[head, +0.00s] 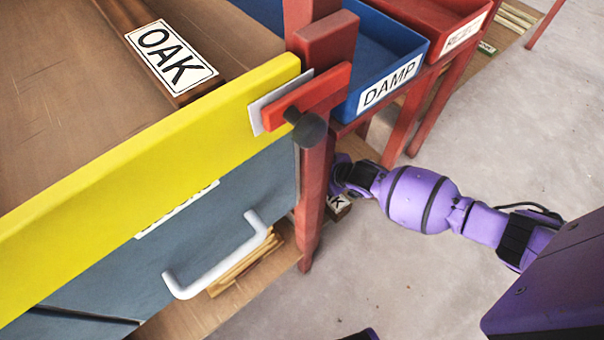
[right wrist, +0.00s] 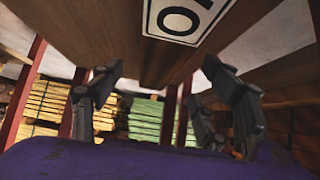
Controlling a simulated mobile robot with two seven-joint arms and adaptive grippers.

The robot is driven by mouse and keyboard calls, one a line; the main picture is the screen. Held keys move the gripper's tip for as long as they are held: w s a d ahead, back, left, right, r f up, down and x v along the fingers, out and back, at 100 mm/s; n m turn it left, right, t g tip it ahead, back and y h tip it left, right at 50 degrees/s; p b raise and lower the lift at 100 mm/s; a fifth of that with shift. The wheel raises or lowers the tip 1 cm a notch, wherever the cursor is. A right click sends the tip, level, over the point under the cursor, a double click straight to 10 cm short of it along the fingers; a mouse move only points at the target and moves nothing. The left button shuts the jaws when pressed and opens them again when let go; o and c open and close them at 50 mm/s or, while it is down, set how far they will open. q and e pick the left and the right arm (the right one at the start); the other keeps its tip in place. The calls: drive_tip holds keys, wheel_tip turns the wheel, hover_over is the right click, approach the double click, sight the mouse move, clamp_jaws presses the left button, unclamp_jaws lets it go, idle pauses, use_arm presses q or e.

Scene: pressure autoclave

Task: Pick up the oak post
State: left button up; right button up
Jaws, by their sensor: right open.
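A dark brown post with a white OAK label (head: 173,57) lies on the brown bench top in the head view. Lower down, part of a second label ending in K (head: 338,203) shows on a dark wooden piece beside the red leg, below my right gripper (head: 343,177). The leg and my arm partly hide this piece. In the right wrist view, my right gripper (right wrist: 170,95) is open, with its fingers on either side of a brown wooden post (right wrist: 168,62). That post carries a white label, cut off at the top. I cannot tell whether the fingers touch it. My left gripper is not in view.
A yellow bar (head: 150,150) crosses the bench front, with a red latch (head: 320,95) at its end. A white handle (head: 215,260) sticks out below. A blue DAMP bin (head: 385,60) and a red bin (head: 435,20) stand behind. Concrete floor is clear at right.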

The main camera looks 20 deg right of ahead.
drive_tip(key=w+f+b, duration=0.1)
drive_tip(key=f+b, duration=0.1)
drive_tip(key=f, duration=0.1)
drive_tip(key=w+a+f+b, duration=0.1)
drive_tip(key=f, duration=0.1)
drive_tip(key=shift+w, duration=0.3)
drive_tip(key=shift+w+a, duration=0.1)
drive_tip(key=shift+w, duration=0.05)
drive_tip(key=shift+r, duration=0.15)
clamp_jaws()
drive_tip(key=shift+w+r, duration=0.1)
